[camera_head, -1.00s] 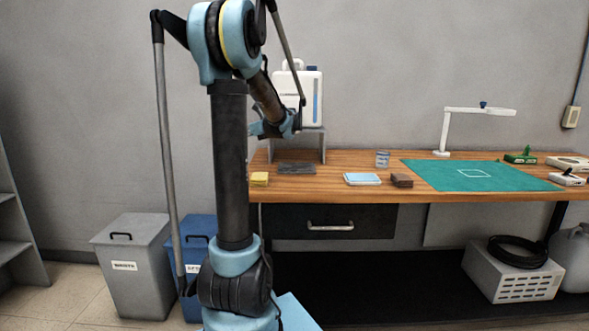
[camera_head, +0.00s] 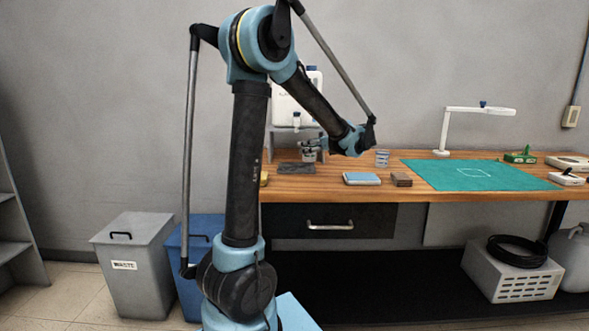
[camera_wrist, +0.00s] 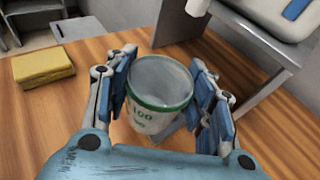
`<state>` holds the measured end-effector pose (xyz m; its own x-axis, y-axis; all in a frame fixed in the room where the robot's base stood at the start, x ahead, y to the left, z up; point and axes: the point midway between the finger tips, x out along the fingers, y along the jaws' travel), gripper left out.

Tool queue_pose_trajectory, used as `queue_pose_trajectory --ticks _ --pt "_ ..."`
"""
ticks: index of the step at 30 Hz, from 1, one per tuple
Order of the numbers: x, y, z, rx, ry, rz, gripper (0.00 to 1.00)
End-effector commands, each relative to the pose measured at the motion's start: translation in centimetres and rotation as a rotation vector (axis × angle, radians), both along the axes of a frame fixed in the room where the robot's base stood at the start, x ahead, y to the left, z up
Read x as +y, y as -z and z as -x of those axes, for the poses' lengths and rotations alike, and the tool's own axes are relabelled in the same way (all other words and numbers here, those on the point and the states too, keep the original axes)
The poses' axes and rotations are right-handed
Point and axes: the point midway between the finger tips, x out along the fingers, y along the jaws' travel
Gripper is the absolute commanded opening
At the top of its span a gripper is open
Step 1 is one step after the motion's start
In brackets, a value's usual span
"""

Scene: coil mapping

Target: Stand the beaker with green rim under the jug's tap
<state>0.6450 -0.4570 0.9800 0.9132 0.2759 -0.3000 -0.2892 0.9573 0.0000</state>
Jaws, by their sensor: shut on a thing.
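My gripper (camera_wrist: 165,95) is shut on the beaker with green rim (camera_wrist: 150,118). It is a clear, open cup with green markings, mouth up and seemingly empty. In the head view my gripper (camera_head: 312,148) holds it low, just above or at the bench; I cannot tell whether its base touches. The white jug (camera_head: 291,108) stands on a grey stand behind my arm, partly hidden. Its white tap (camera_head: 296,121) hangs over the bench, above and slightly left of the beaker. In the wrist view the tap (camera_wrist: 197,8) is beyond the beaker, toward the top.
The grey stand (camera_wrist: 262,97) is right of my gripper in the wrist view. A yellow sponge (camera_wrist: 44,67) lies to the left. A dark mat (camera_head: 296,168) lies before the stand. Another beaker (camera_head: 382,159), a pale blue pad (camera_head: 361,178) and a brown block (camera_head: 401,179) stand further right.

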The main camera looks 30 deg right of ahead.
Motion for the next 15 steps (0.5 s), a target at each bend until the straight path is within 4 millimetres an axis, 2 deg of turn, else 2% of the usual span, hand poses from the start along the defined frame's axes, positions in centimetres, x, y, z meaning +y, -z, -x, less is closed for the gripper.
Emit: queue_pose_trajectory --ticks 1,3,7,12,15 --pt "-1.1 0.3 1.6 -0.001 0.019 0.0 0.26" --pt "-2.2 0.6 3.4 -0.001 0.033 0.001 0.26" --pt "-3.4 0.9 5.9 -0.003 0.052 0.0 0.26" --pt "-4.1 1.2 7.3 -0.004 0.063 0.0 0.26" --pt "-3.9 1.2 6.5 -0.004 0.061 0.0 0.26"
